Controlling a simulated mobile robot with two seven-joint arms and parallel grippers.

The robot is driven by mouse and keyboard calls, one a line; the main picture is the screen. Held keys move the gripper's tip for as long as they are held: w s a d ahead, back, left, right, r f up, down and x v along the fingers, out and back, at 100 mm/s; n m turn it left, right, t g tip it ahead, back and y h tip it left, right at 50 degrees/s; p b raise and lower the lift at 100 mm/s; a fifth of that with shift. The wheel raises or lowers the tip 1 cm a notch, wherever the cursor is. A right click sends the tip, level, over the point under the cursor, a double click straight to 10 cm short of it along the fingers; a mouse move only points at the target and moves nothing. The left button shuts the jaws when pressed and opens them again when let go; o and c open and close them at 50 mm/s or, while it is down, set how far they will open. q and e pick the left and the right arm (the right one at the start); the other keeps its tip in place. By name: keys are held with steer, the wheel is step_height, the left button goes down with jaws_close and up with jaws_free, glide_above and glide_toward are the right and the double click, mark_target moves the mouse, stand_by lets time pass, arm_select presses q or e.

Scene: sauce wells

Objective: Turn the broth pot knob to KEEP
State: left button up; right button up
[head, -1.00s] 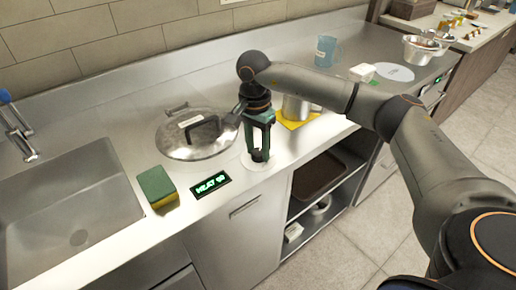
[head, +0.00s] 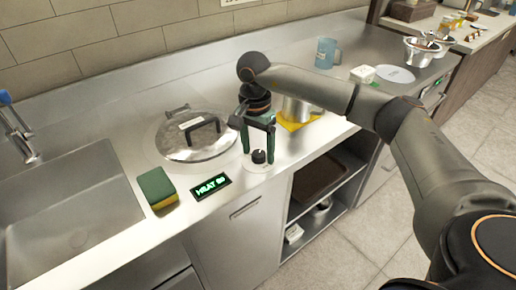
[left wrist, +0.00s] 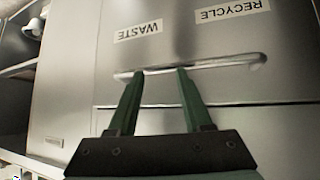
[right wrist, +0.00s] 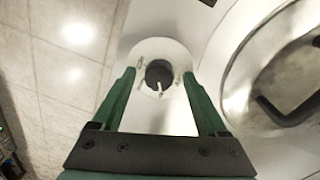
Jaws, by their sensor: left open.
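The black broth pot knob (head: 258,157) sits on a pale round dial plate at the counter's front edge. In the right wrist view the knob (right wrist: 159,73) shows a white pointer toward the bottom of the picture; the dial marks are too small to read. My right gripper (head: 259,145) is open above the knob, its fingers to either side and apart from it. It also shows open in the right wrist view (right wrist: 158,76). The lidded pot (head: 190,143) is set into the counter behind left. My left gripper (left wrist: 160,72) is open and empty before a drawer handle.
A metal pot (head: 297,108) on a yellow cloth stands close right. Drawer fronts labelled WASTE and RECYCLE (left wrist: 185,35) face my left gripper.

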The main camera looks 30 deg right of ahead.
mark_target(256, 152)
step_height(256, 152, up, 13)
steer(key=shift+w+f, duration=0.2)
steer(key=shift+w, duration=0.1)
steer(key=shift+a+f, duration=0.1)
stand_by(0.7)
